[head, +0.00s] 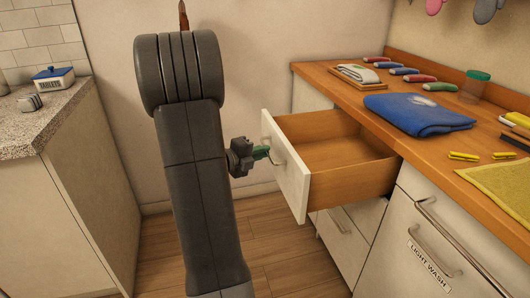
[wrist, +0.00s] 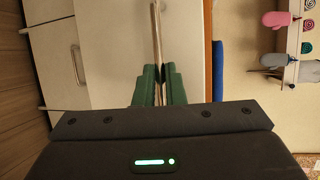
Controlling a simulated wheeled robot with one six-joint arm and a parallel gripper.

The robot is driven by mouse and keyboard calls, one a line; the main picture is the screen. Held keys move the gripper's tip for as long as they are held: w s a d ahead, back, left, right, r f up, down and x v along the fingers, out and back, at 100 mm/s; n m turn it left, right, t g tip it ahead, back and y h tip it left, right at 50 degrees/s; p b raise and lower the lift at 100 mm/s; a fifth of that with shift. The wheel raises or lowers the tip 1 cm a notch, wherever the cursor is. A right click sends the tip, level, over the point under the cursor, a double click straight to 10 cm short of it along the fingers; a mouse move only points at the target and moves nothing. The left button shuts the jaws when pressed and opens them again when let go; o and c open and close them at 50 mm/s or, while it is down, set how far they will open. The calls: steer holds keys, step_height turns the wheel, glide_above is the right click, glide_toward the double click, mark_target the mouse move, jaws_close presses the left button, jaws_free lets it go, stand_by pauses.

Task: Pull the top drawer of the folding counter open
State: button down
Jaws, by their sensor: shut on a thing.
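The top drawer (head: 290,185) of the folding counter (head: 440,150) stands pulled well out, and its wooden inside looks empty where it shows. Its pale front carries a thin metal bar handle (head: 275,155). My gripper (head: 264,153) has its green fingers shut on this handle, in front of the drawer. In the wrist view, the handle (wrist: 155,35) runs between the green fingers (wrist: 158,88), with the pale drawer front behind it. The fingers partly hide the handle.
A blue folded cloth (head: 418,114), several coloured rolled items and a jar (head: 476,84) lie on the counter. Below are a closed drawer (head: 345,240) and a "LIGHT WASH" front (head: 430,262). A stone-topped cabinet (head: 45,115) stands left. Floor (head: 265,250) before the drawer is clear.

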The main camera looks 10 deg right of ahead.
steer(key=c, duration=1.5)
jaws_free()
steer(key=p+v, duration=0.1)
steer(key=v, duration=1.2)
steer(key=shift+s+a+r+p, duration=0.1)
steer(key=shift+s+a+p, duration=0.1)
steer(key=shift+a+p, duration=0.15)
steer(key=shift+d, duration=0.1)
steer(key=b+x, duration=0.1)
steer(key=x, duration=1.3)
steer(key=shift+b, duration=0.35)
steer(key=shift+w, duration=0.1)
